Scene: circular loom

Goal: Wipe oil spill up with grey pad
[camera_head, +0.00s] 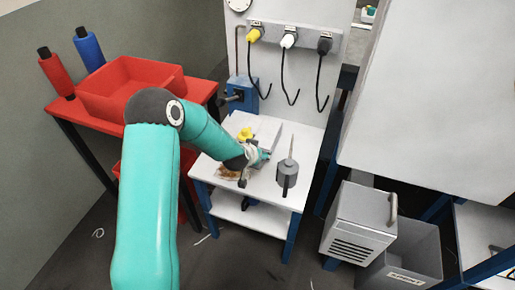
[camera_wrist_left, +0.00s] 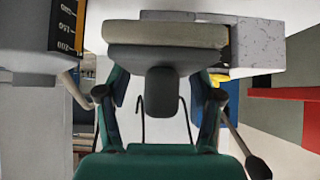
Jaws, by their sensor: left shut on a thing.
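My left gripper (camera_head: 256,164) is over the white top of the small table (camera_head: 262,196). In the left wrist view, it is shut on the grey pad (camera_wrist_left: 165,34), with a dark block (camera_wrist_left: 162,92) on the pad between the fingers. The pad is largely hidden by the gripper in the head view, and I cannot tell whether it touches the tabletop. A brown oil spill (camera_head: 228,171) shows on the tabletop just left of the gripper; part of it is hidden behind the arm. My right gripper is not in view.
A grey oil can (camera_head: 287,177) with a tall spout stands right of the gripper. A pale block (camera_head: 265,129) and a yellow item (camera_head: 245,134) are behind it. A red bin (camera_head: 128,88) is on the left bench. A grey metal box (camera_head: 358,222) stands to the right.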

